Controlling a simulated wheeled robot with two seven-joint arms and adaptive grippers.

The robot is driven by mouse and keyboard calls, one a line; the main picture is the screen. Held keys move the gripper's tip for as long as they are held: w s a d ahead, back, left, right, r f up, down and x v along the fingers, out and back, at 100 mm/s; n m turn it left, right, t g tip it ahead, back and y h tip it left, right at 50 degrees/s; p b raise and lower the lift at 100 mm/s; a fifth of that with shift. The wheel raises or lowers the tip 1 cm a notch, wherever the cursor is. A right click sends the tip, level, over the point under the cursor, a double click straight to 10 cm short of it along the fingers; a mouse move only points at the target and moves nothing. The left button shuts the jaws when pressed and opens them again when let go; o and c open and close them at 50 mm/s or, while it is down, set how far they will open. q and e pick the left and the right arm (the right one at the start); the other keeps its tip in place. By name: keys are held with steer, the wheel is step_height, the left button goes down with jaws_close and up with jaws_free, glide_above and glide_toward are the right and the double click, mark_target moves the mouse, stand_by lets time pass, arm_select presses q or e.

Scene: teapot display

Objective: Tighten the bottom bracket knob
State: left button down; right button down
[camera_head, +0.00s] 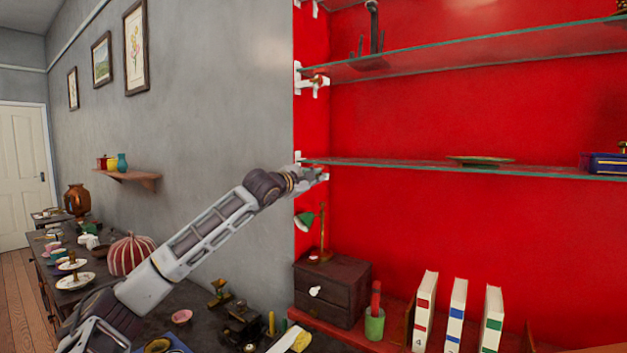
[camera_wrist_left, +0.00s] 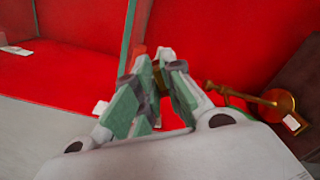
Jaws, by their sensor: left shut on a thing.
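My left gripper (camera_head: 306,178) is at the left end of the lower glass shelf (camera_head: 420,165), where the bottom bracket is. The gripper hides most of that bracket. In the left wrist view the fingers (camera_wrist_left: 157,66) are closed in on a small brass-coloured piece (camera_wrist_left: 158,80), which seems to be the bottom bracket knob; most of it is hidden. The upper bracket (camera_head: 312,84), white with a small reddish knob, holds the left end of the upper glass shelf (camera_head: 470,52). My right gripper is in neither view.
A green desk lamp (camera_head: 306,221) stands just below the gripper on a dark drawer box (camera_head: 333,290); its brass part (camera_wrist_left: 270,100) is close by in the wrist view. A green plate (camera_head: 480,160) lies on the lower shelf. Books (camera_head: 458,312) stand below. The grey wall is left.

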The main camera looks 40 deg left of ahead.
arm_select(q)
steer(key=shift+f+m, duration=0.2)
steer(key=shift+m, duration=2.8)
steer(key=c, duration=1.6)
jaws_free()
steer(key=shift+s, duration=0.1)
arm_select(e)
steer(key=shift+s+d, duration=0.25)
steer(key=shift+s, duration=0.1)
arm_select(q)
steer(key=shift+s+a, duration=0.3)
steer(key=shift+s, duration=0.35)
steer(key=shift+s, duration=0.15)
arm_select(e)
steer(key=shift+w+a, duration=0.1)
